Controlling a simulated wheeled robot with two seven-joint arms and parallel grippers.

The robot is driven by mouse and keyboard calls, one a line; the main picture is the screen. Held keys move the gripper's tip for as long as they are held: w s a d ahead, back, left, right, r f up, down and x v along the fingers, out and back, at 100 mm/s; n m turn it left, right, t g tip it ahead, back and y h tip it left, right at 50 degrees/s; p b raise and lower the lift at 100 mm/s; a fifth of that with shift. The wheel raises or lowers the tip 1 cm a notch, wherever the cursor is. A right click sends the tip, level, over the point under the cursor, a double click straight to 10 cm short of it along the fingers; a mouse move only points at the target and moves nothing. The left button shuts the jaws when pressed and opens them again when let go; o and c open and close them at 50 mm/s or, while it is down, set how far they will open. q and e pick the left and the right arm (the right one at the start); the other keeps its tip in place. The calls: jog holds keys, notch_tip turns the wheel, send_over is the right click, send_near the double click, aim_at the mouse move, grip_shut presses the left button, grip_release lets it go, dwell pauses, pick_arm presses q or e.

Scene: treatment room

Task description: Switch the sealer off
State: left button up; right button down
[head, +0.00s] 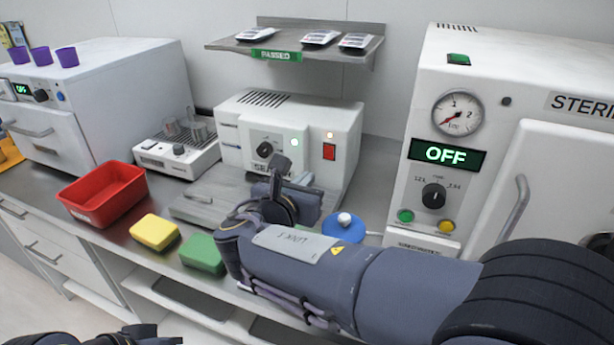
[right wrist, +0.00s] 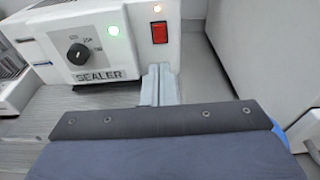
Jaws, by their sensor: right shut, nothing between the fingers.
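The sealer (head: 310,115) is a white box at the middle back of the counter. It has a dial (head: 264,149), a lit green lamp (head: 294,142), a lit amber lamp (head: 330,135) and a red rocker switch (head: 329,151). The right wrist view shows the label SEALER, the red switch (right wrist: 159,32) and both lamps lit. My right gripper (head: 276,166) is in front of the sealer, shut and empty. In the right wrist view its fingertips (right wrist: 160,72) are just below the switch, with a gap showing. My left gripper (head: 140,336) shows only partly at the bottom left; its fingers are unclear.
A sterilizer (head: 417,85) with an OFF display stands close on the right. A shelf (head: 230,44) hangs above the sealer. Left are a small white device (head: 200,158), a red bin (head: 115,207), yellow (head: 154,232) and green (head: 201,254) blocks. A blue round item (head: 343,229) is beside my right arm.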

send_near(328, 148)
jog(key=x, duration=0.2)
jog(key=f+x, duration=0.1)
jog(key=x, duration=0.2)
jog(key=shift+d+f, duration=0.1)
jog(key=shift+f, duration=0.05)
jog(key=shift+w+d, duration=0.2)
jog(key=shift+w, duration=0.55)
jog(key=shift+p, duration=0.3)
jog(key=shift+r+p, duration=0.2)
jog(key=shift+p, duration=0.1)
jog(key=shift+w+r+g+p, duration=0.25)
jog(key=shift+r+g+p, duration=0.1)
jog(key=shift+p, duration=0.9)
jog(key=shift+f+b, duration=0.45)
jog(key=shift+s, duration=0.1)
